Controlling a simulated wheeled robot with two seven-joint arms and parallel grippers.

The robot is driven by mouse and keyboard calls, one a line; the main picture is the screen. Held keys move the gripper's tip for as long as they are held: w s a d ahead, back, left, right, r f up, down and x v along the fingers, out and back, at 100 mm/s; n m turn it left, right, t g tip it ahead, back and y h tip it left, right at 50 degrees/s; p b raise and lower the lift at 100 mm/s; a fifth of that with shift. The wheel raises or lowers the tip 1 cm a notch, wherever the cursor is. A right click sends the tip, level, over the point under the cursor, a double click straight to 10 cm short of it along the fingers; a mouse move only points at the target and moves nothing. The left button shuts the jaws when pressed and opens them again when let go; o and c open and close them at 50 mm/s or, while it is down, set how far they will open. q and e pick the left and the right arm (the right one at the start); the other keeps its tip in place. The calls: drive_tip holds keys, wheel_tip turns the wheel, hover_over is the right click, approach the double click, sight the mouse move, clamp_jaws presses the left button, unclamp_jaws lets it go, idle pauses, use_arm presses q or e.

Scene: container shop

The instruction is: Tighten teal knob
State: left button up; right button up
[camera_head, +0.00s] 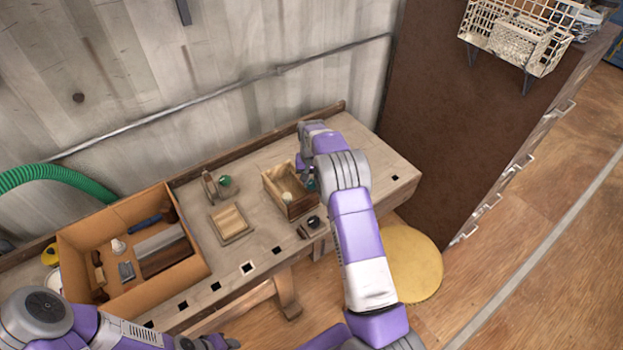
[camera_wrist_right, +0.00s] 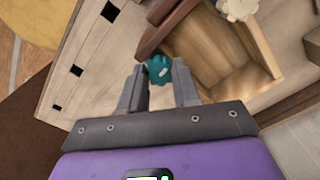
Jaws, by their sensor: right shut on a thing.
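The teal knob (camera_wrist_right: 159,68) sits between the two fingers of my right gripper (camera_wrist_right: 158,82) in the right wrist view, and the gripper is shut on it. It is beside the wall of a small open wooden box (camera_wrist_right: 205,50). In the head view the teal knob (camera_head: 311,185) shows at the right side of this wooden box (camera_head: 275,190), partly hidden by my right arm. My right gripper's fingers are mostly hidden there. My left arm is at the lower left; its end (camera_head: 215,343) is cut off by the bottom edge, so its fingers cannot be judged.
A cream round part (camera_head: 287,197) is at the box. A stand with a green ball-like knob (camera_head: 225,181) and a wooden tray (camera_head: 216,222) are to the left on the workbench (camera_head: 380,150). An orange-brown tool box (camera_head: 78,232) fills the bench's left. A yellow round stool (camera_head: 420,262) is right.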

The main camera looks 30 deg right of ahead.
sight(311, 182)
drive_tip(key=m, duration=0.5)
drive_tip(key=shift+r, duration=0.1)
drive_tip(key=shift+m+p, duration=0.3)
drive_tip(key=shift+m, duration=0.1)
drive_tip(key=o, duration=1.1)
drive_tip(key=shift+c, duration=0.2)
wheel_tip(311, 182, up, 8)
drive_tip(key=shift+f, duration=0.25)
